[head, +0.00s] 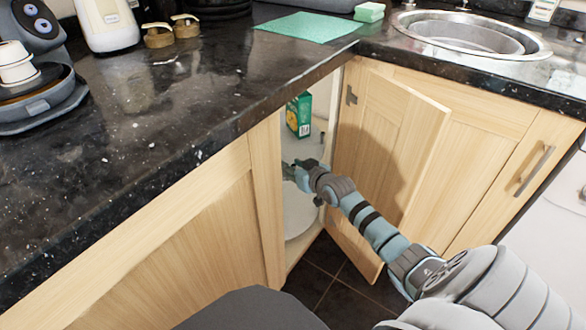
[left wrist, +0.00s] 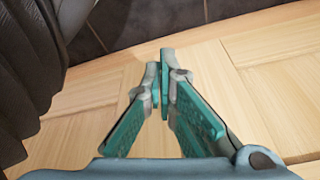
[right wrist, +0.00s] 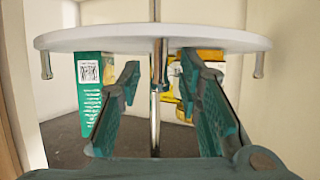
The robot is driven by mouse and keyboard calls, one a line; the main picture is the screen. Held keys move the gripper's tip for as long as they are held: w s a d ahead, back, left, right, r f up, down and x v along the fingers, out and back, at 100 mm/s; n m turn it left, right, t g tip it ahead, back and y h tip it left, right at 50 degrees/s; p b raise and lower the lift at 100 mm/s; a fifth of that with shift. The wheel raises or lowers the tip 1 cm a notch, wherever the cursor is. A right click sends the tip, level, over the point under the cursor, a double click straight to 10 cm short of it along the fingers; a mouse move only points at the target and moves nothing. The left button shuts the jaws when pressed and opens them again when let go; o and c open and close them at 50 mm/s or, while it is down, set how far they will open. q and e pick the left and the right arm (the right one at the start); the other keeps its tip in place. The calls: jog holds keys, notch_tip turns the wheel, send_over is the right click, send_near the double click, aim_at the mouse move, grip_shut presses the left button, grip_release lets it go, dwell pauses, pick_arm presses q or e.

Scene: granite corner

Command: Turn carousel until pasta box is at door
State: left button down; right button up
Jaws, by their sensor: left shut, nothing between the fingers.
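The white round carousel tray (right wrist: 100,38) shows in the right wrist view, which is upside down, with upright pegs at its rim. A green box (head: 300,115) shows through the door opening in the head view; I cannot tell which box is pasta. My right gripper (right wrist: 160,72) is open inside the cabinet, with a near peg (right wrist: 160,60) between its fingertips. My left gripper (left wrist: 165,75) is shut and empty, near wooden fronts.
The cabinet door (head: 385,150) stands open to the right of my right arm. The dark granite counter (head: 150,120) overhangs the opening. A sink (head: 470,35), a green cloth (head: 308,27) and a coffee machine (head: 35,60) are on top.

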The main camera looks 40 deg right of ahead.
jog(key=shift+c, duration=0.6)
grip_shut()
